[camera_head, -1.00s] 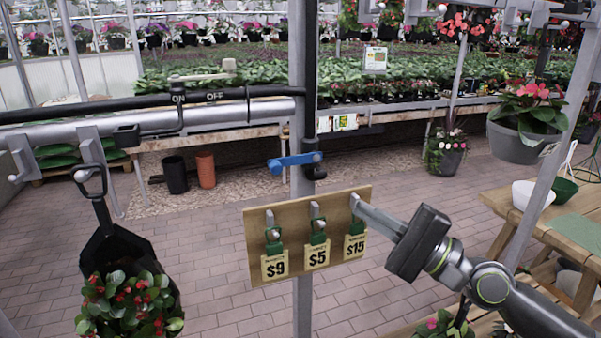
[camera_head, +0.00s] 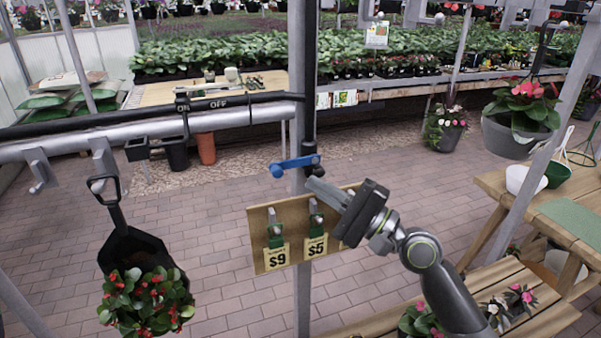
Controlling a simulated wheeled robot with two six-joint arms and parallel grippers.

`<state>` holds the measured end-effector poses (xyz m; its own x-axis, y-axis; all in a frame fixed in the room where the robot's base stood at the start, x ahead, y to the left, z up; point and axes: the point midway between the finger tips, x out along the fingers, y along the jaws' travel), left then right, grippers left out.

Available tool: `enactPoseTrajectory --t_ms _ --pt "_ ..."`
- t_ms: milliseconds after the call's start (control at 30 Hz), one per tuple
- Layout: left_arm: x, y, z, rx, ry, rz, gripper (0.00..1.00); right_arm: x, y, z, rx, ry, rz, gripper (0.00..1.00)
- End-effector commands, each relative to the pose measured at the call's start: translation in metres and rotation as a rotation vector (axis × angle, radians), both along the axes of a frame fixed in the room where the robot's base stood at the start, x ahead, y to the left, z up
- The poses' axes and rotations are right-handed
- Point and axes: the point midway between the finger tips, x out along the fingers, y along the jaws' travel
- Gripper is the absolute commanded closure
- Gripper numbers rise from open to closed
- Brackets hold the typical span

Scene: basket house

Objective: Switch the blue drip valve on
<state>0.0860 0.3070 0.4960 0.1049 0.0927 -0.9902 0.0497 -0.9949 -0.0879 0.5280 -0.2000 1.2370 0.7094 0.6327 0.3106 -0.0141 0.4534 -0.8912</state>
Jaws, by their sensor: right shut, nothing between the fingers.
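The blue drip valve (camera_head: 292,165) has a lever lying nearly level, pointing left from a black pipe on the grey post, with a slight tilt. My right gripper (camera_head: 318,188) comes in from the lower right. Its fingers are shut and empty. The fingertips point up and left, just below and right of the valve's pivot end in the picture. I cannot tell whether they touch it. My right gripper's palm hides the right part of the wooden price board. My left gripper is out of view.
The price board (camera_head: 259,225) with $9 and $5 tags hangs on the post below the valve. A black pipe (camera_head: 240,101) marked ON and OFF runs left. Brick floor is clear between.

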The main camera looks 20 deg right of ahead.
Motion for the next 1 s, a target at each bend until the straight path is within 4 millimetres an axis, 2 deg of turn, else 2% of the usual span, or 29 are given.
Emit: enactPoseTrajectory --t_ms 100,400,1000 --pt "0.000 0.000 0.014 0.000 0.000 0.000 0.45 0.004 0.013 0.011 0.005 0.001 0.003 1.00" --pt "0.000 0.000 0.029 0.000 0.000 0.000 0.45 0.003 0.035 0.019 0.003 0.001 0.001 1.00" --pt "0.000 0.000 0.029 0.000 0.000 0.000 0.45 0.005 0.039 0.019 0.007 0.001 0.001 1.00"
